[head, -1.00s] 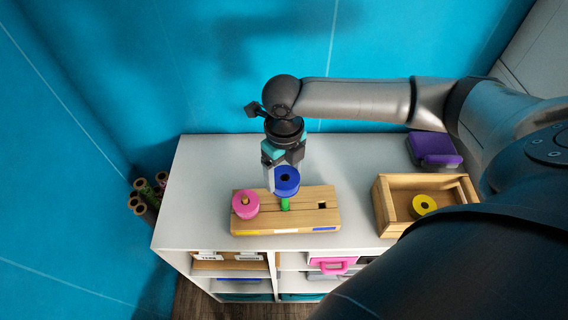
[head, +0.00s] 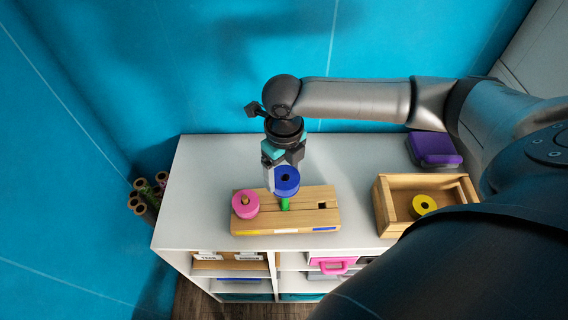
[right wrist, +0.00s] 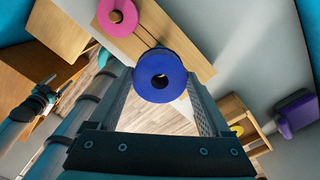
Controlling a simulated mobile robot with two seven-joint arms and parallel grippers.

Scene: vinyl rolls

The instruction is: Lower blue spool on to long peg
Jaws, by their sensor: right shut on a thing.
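A green peg (head: 285,204) shows just below the spool's near edge. I cannot tell whether the peg tip is inside the hole. A pink spool (head: 245,210) sits around a peg at the board's left end.
The white shelf top (head: 205,170) is clear at left and back.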

